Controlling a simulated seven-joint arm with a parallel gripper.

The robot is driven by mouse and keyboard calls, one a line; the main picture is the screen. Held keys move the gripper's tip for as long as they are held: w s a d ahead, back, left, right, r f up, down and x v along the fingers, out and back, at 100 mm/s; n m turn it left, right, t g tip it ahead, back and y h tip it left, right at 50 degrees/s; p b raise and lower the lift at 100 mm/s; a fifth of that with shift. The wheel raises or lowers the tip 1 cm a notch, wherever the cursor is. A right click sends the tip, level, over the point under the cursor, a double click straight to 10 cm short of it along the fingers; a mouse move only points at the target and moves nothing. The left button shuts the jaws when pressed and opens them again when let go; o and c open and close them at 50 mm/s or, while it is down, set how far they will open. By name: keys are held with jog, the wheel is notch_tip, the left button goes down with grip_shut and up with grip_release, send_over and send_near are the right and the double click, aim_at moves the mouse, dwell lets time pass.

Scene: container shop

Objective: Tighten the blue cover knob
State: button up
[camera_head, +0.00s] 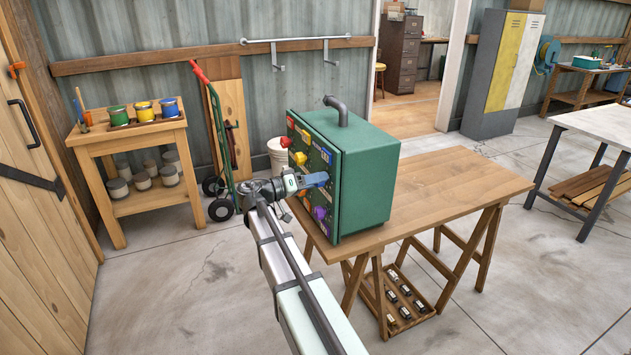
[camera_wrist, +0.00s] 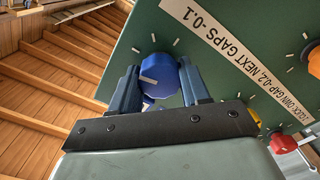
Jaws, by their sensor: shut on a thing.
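The blue knob (camera_wrist: 158,76) sits on the green front panel in the wrist view, with a pale pointer line on its face and white tick marks around it. My gripper (camera_wrist: 163,84) is shut on it, with one dark blue finger on each side. In the head view my gripper (camera_head: 322,179) reaches the knob side of the green box (camera_head: 362,185), which stands on the wooden table (camera_head: 445,190). The gripper hides most of the held knob there.
A purple knob (camera_head: 319,212) sits below my gripper. Red (camera_wrist: 282,142) and orange (camera_wrist: 315,61) knobs and a white label strip (camera_wrist: 235,50) are on the panel. A bent grey pipe (camera_head: 337,108) tops the box. The table's right side is clear.

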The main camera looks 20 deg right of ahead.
jog(key=shift+m, duration=0.9)
jog(key=o, duration=1)
jog(key=shift+o, duration=0.2)
jog(key=a, duration=1.4)
